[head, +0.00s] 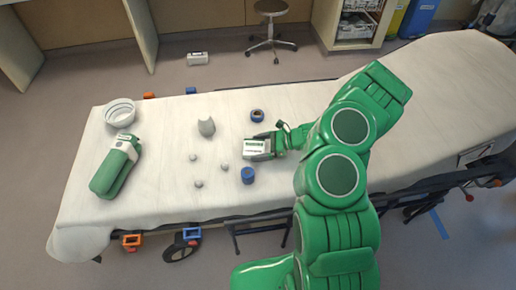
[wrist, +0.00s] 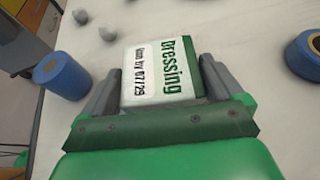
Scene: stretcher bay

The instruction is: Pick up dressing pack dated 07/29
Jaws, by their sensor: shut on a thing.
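The dressing pack (wrist: 158,72) is white with a green end, and its label reads "Dressing" and "use by 07/29" in the wrist view. In the head view the pack (head: 256,149) is at the middle of the stretcher (head: 330,135). My gripper (head: 268,147) is shut on the pack, with one grey finger on each side of it in the wrist view (wrist: 158,85). The near part of the pack is hidden by my gripper. I cannot tell whether the pack touches the sheet.
Blue rolls lie on both sides of my gripper, one nearer (head: 248,175) and one farther (head: 257,115). Several small grey balls (head: 225,167) and a grey cup-like object (head: 206,127) are to the left. A green bottle-like object (head: 115,168) and white bowl (head: 120,113) are at the left end.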

